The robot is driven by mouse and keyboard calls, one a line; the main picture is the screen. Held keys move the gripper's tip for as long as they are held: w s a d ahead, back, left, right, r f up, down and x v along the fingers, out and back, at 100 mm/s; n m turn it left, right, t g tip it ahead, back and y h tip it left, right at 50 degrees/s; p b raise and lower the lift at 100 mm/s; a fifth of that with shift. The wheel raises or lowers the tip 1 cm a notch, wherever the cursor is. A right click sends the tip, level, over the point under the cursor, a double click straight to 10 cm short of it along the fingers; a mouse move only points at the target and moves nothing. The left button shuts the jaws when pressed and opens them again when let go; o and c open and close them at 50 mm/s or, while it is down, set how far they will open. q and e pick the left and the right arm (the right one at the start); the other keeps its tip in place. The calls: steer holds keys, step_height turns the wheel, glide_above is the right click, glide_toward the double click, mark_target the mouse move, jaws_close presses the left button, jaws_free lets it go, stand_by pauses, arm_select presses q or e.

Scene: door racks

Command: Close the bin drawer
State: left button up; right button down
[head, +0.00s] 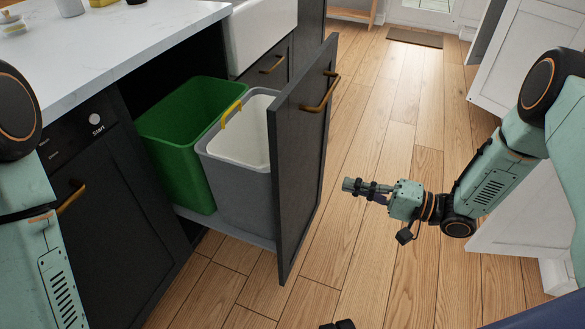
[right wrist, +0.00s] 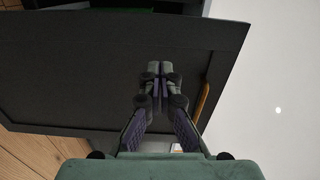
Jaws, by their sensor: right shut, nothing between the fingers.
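The bin drawer (head: 301,150) stands pulled out from the dark cabinets, its dark front panel standing clear of the cabinet face. A brass handle (head: 321,96) is on the panel's outer face. Inside are a green bin (head: 180,150) and a grey bin (head: 238,192) with a white liner and a yellow clip. My right gripper (head: 349,185) is shut and empty, just right of the panel. The right wrist view shows its fingers (right wrist: 154,76) against the dark panel (right wrist: 90,75), with the handle (right wrist: 203,103) to their right; contact cannot be told. My left gripper is out of view.
A dishwasher (head: 110,200) is left of the drawer under a white counter (head: 95,45). A white sink (head: 262,30) is behind. White cabinet doors (head: 515,60) stand open at right. The wood floor (head: 385,110) between is clear.

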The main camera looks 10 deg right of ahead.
steer(key=b, duration=0.4)
glide_toward(284, 166)
steer(key=x, duration=0.5)
steer(key=shift+w+a, duration=0.1)
steer(key=shift+a, duration=0.3)
steer(key=shift+w+a+r, duration=0.1)
steer(key=shift+w+a, duration=0.25)
steer(key=shift+a, duration=0.05)
steer(key=shift+w+a, duration=0.1)
steer(key=shift+a, duration=0.05)
